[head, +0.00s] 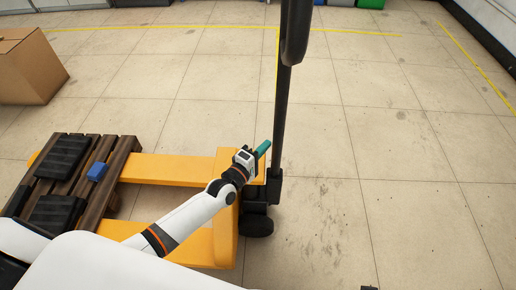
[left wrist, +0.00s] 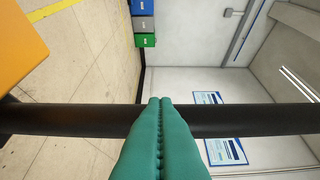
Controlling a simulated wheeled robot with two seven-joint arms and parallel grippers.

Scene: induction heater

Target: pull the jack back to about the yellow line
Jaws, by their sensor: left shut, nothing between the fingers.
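The jack is a yellow pallet jack (head: 226,170) with a dark upright handle pole (head: 281,120) and a black wheel (head: 256,225) at its foot. My left gripper (head: 264,148) has teal fingers, shut and empty, close beside the pole on its left. In the left wrist view the shut fingertips (left wrist: 160,100) overlap the black pole (left wrist: 70,119), which crosses the picture; I cannot tell whether they touch it. A yellow line (head: 220,27) runs along the floor at the back. My right gripper is not in view.
A wooden pallet (head: 127,147) with black items and a blue block (head: 97,171) lies on the forks. A cardboard box (head: 30,68) stands at the left. Another yellow line (head: 475,60) runs at the right. The tiled floor right of the jack is clear.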

